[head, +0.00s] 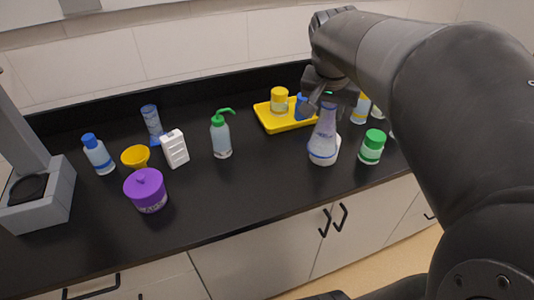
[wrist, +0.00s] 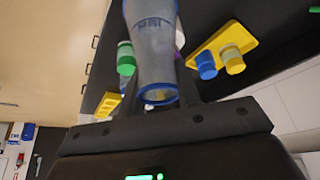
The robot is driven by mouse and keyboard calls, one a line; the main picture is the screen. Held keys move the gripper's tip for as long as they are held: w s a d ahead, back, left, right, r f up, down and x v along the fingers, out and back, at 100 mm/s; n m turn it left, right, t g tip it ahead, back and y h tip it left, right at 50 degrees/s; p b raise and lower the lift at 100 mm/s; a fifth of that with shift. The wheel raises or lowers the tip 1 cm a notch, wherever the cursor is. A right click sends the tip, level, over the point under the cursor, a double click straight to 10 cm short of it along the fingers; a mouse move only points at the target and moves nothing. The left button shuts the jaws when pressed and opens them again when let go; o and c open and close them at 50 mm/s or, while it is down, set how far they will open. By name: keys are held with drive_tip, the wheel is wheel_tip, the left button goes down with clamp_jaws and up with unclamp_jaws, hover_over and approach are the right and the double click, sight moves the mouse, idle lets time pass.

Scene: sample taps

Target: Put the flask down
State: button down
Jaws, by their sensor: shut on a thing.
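The flask (head: 324,146) is clear, conical, with blue markings, and shows upright over the counter near its right part in the head view. My gripper (head: 326,97) is shut on its neck from above. In the wrist view the flask (wrist: 155,45) stands between my gripper's fingers (wrist: 160,88), with its blue-edged mouth towards the camera. I cannot tell whether its base touches the black counter (head: 250,195).
A green-capped bottle (head: 372,147) stands close to the flask's right. A yellow tray (head: 267,122) with a yellow-capped jar (head: 279,101) lies behind it. A green-topped wash bottle (head: 221,137) stands left. Bare counter lies between wash bottle and flask.

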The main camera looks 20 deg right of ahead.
drive_tip(key=s+f, duration=0.1)
drive_tip(key=d+f, duration=0.1)
drive_tip(key=f, duration=0.1)
drive_tip(key=s+d+f, duration=0.1)
drive_tip(key=f, duration=0.1)
drive_tip(key=shift+s+f, duration=0.25)
drive_tip(key=shift+s, duration=0.05)
drive_tip(key=w+a+f, duration=0.8)
drive_tip(key=f, duration=0.3)
drive_tip(key=shift+w+f, duration=0.1)
drive_tip(key=shift+f, duration=0.05)
drive_tip(key=c, duration=1.1)
unclamp_jaws()
drive_tip(key=shift+o, duration=0.2)
